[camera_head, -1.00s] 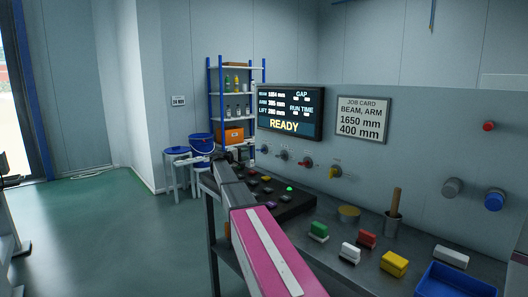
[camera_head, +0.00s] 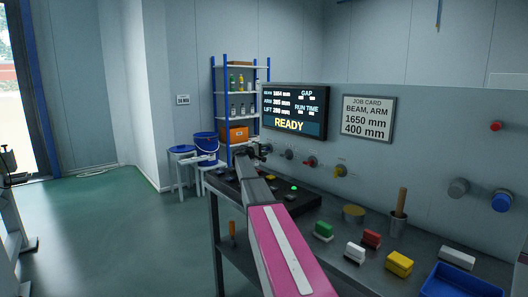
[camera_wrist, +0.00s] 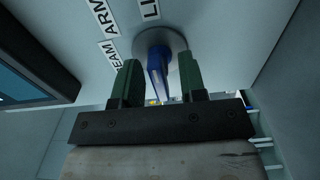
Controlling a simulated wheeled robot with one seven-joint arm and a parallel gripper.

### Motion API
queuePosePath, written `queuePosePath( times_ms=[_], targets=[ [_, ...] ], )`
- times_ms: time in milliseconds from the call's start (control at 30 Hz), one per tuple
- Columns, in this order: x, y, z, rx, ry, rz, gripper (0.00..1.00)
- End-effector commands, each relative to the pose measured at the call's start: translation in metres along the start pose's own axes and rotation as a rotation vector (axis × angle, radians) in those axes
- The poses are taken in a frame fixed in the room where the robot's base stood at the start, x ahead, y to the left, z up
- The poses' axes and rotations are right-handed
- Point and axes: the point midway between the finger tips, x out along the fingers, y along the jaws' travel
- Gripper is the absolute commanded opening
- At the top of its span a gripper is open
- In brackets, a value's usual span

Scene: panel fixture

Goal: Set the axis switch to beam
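The axis switch (camera_wrist: 157,75) is a blue lever-shaped knob on a round grey base on the panel. In the wrist view, labels reading BEAM, ARM and partly LI sit around its upper left. The lever runs roughly up and down in that view; I cannot tell surely which label it points at. My gripper (camera_wrist: 159,62) has its two dark green fingers on either side of the lever, with gaps showing, so it is open. In the head view my gripper (camera_head: 256,151) is at the left end of the knob row, hiding most of the switch.
More knobs, including a red one (camera_head: 310,162) and a yellow one (camera_head: 340,170), continue right along the panel. The display (camera_head: 294,110) reads READY. The job card (camera_head: 368,119) reads BEAM, ARM. A button console (camera_head: 305,202) lies below my arm.

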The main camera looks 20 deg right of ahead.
Motion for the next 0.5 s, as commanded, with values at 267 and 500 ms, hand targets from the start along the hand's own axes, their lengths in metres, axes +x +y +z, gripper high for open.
queuePosePath(
  times_ms=[267,500],
  targets=[
    [-0.0005,-0.0001,0.0001,0.000,0.000,0.000,0.00],
    [-0.0007,-0.0002,0.0001,-0.011,0.000,0.000,0.00]
  ],
)
